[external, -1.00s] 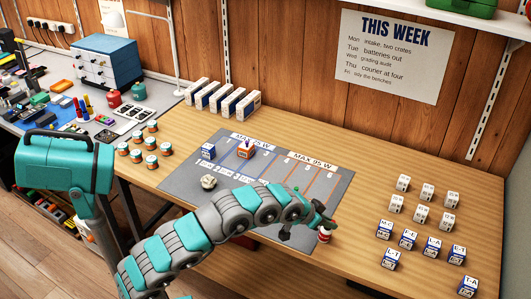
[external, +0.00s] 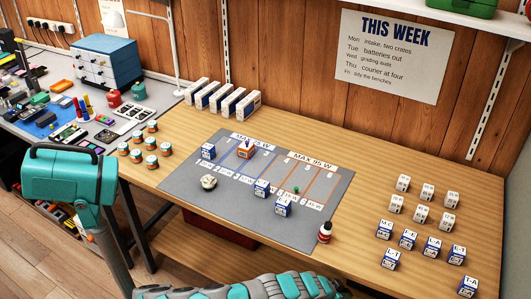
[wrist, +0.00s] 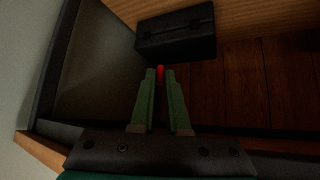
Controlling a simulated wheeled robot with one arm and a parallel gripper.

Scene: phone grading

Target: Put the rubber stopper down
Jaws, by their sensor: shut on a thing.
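In the wrist view my gripper (wrist: 161,72) has its two green fingers close together. A small red thing, seemingly the rubber stopper (wrist: 160,75), shows between the fingertips; only a little of it is visible and its shape is hard to tell. The gripper points towards a dark space with a black case (wrist: 176,35) beyond the fingertips. In the external view my arm runs along the bottom edge, in front of the table, and the gripper is out of frame there.
The wooden table (external: 350,180) bears a grey mat (external: 185,186) with several boxes. A small red, white and black bottle (external: 325,232) stands by the mat's right corner. Several labelled cubes (external: 408,239) stand at the right. Bare tabletop lies between the mat and the cubes.

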